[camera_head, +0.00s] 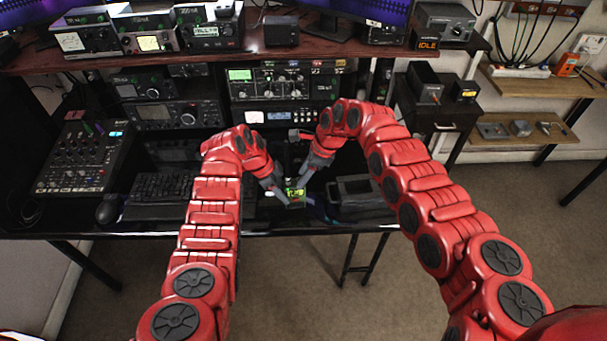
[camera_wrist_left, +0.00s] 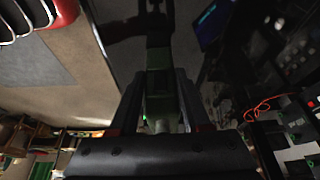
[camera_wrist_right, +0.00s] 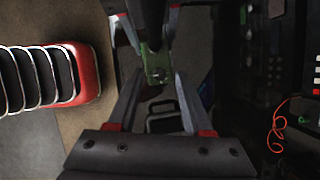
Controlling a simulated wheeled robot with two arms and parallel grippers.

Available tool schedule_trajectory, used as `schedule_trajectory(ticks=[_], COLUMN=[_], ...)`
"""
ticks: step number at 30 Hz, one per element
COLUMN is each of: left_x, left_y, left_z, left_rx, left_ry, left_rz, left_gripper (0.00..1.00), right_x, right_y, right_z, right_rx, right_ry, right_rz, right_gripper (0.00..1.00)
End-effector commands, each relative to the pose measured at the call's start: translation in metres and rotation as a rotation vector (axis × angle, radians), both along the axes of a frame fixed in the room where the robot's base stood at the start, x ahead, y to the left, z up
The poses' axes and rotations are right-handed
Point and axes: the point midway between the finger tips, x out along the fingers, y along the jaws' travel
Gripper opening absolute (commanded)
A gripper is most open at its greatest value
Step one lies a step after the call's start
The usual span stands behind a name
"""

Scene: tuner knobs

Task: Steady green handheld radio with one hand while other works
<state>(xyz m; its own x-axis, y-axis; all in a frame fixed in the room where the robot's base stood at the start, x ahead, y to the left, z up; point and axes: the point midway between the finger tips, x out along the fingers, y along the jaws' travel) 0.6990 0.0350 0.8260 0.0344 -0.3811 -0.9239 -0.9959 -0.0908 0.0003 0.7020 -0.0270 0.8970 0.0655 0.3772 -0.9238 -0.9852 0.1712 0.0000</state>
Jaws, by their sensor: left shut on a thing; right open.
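The green handheld radio (camera_head: 295,193) is small in the head view, near the front edge of the black desk, with a lit yellow-green display. My left gripper (camera_head: 279,190) is shut on it from the left; in the left wrist view the radio's green body (camera_wrist_left: 160,88) lies between the two fingers. My right gripper (camera_head: 307,174) is open, just above and to the right of the radio. In the right wrist view the radio (camera_wrist_right: 157,66) shows between and beyond the open fingertips. The radio's knobs are too small and dark to make out.
A black open-topped box (camera_head: 360,196) stands on the desk right of the radio. A keyboard (camera_head: 160,187) and mouse (camera_head: 108,208) lie to the left. Stacked radio gear (camera_head: 285,85) rises behind. The desk's front edge (camera_head: 330,229) is close.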

Motion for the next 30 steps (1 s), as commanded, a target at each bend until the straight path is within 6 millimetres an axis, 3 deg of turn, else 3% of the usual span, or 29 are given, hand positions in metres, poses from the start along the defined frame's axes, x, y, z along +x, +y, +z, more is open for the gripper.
schedule_trajectory(ticks=[7, 15, 16, 30], left_x=[0.0, 0.0001, 0.0001, 0.0001], left_y=[-0.0004, -0.0004, -0.0004, -0.0003], left_z=[0.0004, 0.0004, 0.0004, 0.0005], left_rx=[-0.001, -0.001, -0.001, -0.001], left_ry=[0.0, 0.0, 0.0, 0.0], left_rz=[-0.001, 0.0, -0.001, -0.001], left_gripper=[0.0, 0.0, 0.0, 0.0], right_x=[0.0, -0.0002, -0.0002, 0.0017], right_y=[0.0003, 0.0002, 0.0002, 0.0023], right_z=[-0.0006, -0.0008, -0.0008, -0.001], right_rx=[0.0, 0.0, 0.0, -0.001], right_ry=[0.0, 0.001, 0.001, 0.0], right_rz=[0.0, 0.0, 0.0, 0.087], right_gripper=[0.51, 0.02, 0.0, 0.0])
